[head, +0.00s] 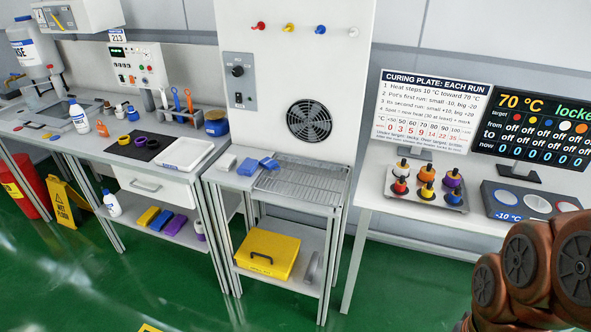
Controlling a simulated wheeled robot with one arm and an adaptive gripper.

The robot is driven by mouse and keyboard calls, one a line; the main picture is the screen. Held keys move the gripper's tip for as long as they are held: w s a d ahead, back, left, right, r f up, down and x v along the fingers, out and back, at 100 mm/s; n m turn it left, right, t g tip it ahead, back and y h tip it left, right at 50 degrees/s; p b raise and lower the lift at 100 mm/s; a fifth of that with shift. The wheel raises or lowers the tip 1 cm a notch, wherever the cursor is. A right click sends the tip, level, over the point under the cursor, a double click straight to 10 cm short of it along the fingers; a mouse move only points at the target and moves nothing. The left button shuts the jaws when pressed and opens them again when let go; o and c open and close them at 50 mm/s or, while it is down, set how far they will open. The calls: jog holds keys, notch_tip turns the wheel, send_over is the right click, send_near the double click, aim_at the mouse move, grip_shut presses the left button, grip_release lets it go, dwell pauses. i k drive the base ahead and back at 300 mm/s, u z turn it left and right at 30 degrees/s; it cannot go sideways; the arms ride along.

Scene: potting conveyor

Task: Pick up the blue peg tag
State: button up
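A small blue tag (320,29) shows on the upper part of the tall white panel. It is third from the left in a row with a red tag (258,26), a yellow tag (289,28) and a white tag (353,31). The blue one appears to sit on a peg, but it is too small to make out in detail. Nothing touches it. Brown links of my arm show at the lower right, well away from the panel. My gripper is outside the view.
A left bench holds bottles and tools. A right table (375,195) carries several pots and a display (536,128). A yellow wet-floor sign (68,205) stands at left. The green foreground floor is mostly clear.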

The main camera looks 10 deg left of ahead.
aim_at(268, 164)
jog(key=u, duration=0.6)
jog(key=i, duration=0.7)
jog(key=u, duration=1)
jog(key=i, duration=0.25)
jog(key=u, duration=0.15)
